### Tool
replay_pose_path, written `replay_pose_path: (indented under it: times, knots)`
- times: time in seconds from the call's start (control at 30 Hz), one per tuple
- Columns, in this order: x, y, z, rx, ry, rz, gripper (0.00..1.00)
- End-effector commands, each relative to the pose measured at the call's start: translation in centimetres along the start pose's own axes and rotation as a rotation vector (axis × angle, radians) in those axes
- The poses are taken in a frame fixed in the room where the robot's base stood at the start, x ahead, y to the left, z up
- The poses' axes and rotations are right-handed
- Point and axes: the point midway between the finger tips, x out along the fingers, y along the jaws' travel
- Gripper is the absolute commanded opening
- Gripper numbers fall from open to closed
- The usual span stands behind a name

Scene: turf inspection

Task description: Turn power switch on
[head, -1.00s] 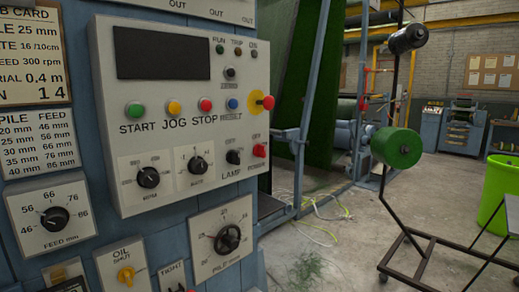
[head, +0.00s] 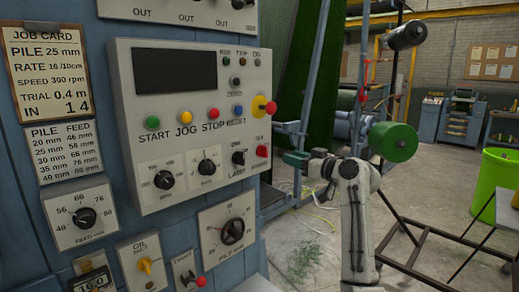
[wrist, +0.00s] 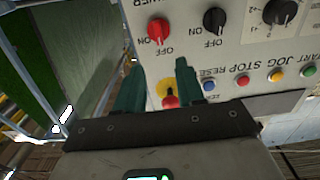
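The red power switch (head: 262,151) is a knob at the lower right of the grey control panel (head: 150,100). It also shows in the wrist view (wrist: 158,30), upside down, with ON and OFF marks beside it; its exact setting is hard to read. My gripper (head: 294,159) is just right of the switch in the head view, apart from it. In the wrist view its two green fingers (wrist: 157,68) are spread with nothing between them, and the switch lies beyond their tips.
The black lamp switch (head: 238,158) sits beside the power switch. The red emergency knob on its yellow disc (head: 264,106) sticks out above. A green roll (head: 393,142) on a stand and a green bin (head: 500,180) are to the right.

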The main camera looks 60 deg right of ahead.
Motion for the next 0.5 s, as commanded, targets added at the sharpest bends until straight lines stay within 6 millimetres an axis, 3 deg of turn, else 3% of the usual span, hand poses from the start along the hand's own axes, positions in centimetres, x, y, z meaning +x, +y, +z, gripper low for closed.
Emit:
replay_pose_path:
  times: [0.17, 0.5]
  knots:
    - [1.3, 0.2, -0.6, -0.001, 0.008, -0.001, 0.38]
    - [7.3, 0.2, -0.6, 0.000, 0.005, -0.001, 0.38]
